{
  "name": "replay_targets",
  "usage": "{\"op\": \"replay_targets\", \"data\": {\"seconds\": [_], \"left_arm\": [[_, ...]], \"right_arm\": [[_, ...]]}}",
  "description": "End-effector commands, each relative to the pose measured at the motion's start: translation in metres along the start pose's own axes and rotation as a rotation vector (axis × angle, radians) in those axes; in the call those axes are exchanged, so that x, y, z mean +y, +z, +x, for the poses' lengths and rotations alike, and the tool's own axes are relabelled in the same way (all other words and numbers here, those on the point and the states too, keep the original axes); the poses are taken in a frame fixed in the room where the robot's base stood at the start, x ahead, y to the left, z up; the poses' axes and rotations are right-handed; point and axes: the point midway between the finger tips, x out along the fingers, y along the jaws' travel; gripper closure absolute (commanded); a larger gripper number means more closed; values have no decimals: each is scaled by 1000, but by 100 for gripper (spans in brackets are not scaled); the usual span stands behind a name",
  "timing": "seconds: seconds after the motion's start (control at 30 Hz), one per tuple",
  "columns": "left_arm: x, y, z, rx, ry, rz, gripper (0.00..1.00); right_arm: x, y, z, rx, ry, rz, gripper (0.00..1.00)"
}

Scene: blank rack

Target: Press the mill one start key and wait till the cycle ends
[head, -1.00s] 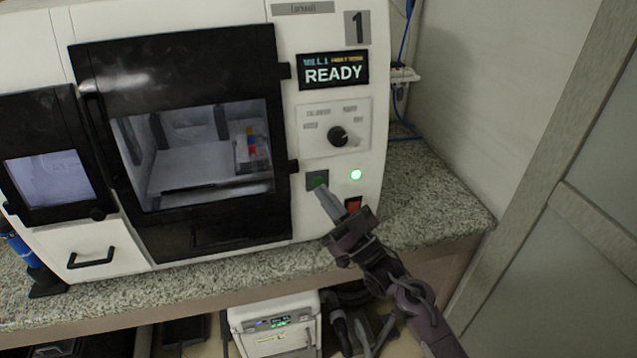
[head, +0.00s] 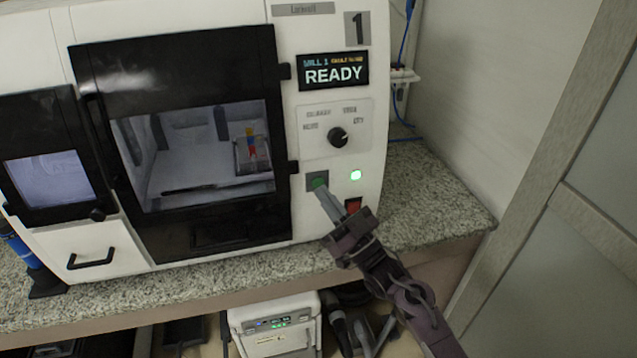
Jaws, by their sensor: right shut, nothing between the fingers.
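Mill one (head: 284,235) is a white machine with a black-framed door (head: 180,80) that is closed, and a "1" plate at its top right. Its display (head: 333,71) reads READY. The green start key (head: 317,181) sits on a dark square at the lower left of the control panel. My right gripper (head: 322,194) is shut and empty, its fingertips at the lower edge of the green key; I cannot tell whether they touch it. A round light (head: 356,175) right of the key glows green. My left gripper is not in view.
A red key (head: 353,205) lies just right of my right fingers. A rotary knob (head: 337,137) is above. The granite counter (head: 430,200) is clear right of the mill, up to the wall. A white box (head: 275,325) stands below the counter.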

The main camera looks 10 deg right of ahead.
Motion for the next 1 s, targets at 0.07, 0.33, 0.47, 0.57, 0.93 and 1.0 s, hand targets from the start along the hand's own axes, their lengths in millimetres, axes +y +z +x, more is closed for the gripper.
{"op": "replay_targets", "data": {"seconds": [0.07,0.33,0.47,0.57,0.93,1.0], "left_arm": [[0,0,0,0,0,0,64],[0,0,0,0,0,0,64],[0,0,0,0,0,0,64],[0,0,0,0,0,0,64],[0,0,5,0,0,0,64],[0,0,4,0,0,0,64]], "right_arm": [[0,0,0,0,0,0,100],[0,0,0,0,0,0,100],[0,0,0,0,0,0,100],[0,0,0,0,0,0,100],[4,4,6,1,0,0,100],[4,4,6,0,0,0,100]]}}
